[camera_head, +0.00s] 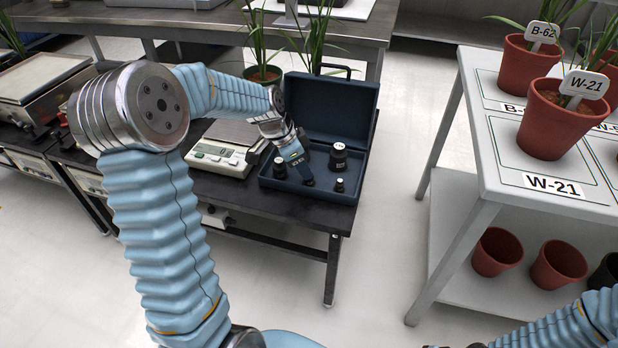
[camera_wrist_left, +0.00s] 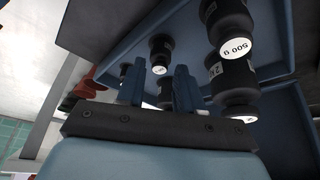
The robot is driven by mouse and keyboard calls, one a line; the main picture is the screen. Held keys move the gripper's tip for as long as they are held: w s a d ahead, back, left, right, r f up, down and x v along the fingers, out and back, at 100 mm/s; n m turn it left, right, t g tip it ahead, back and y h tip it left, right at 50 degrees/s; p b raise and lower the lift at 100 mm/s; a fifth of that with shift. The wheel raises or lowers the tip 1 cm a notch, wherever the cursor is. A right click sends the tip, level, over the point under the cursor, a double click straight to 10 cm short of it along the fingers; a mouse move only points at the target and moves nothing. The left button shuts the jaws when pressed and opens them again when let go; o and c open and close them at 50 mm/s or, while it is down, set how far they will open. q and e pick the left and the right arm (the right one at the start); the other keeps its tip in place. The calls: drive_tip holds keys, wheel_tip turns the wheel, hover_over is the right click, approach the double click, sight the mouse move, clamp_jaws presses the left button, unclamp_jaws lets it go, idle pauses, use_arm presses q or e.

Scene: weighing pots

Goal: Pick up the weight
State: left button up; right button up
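Several black weights with pale tops stand in an open dark blue case. In the head view, a large weight (camera_head: 338,158) stands at the right, a small weight (camera_head: 340,185) in front of it, and another weight (camera_head: 280,168) at the left. My left gripper (camera_head: 308,182) points down into the case among them. In the left wrist view, its two blue fingers (camera_wrist_left: 157,90) are apart, and a dark weight shows in the gap, with no clear grip on it. A weight marked 500 g (camera_wrist_left: 230,35) is to the right. My right gripper is out of view.
The case (camera_head: 322,192) sits near the dark table's right end, its lid standing open behind. A scale (camera_head: 225,155) stands left of it, and a potted plant (camera_head: 263,72) behind. A white shelf (camera_head: 500,185) with red pots is at the right, across clear floor.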

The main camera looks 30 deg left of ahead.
use_arm(q)
drive_tip(key=x, duration=0.4)
drive_tip(key=shift+w+d+f, duration=0.1)
drive_tip(key=shift+w, duration=0.05)
drive_tip(key=c, duration=0.7)
clamp_jaws()
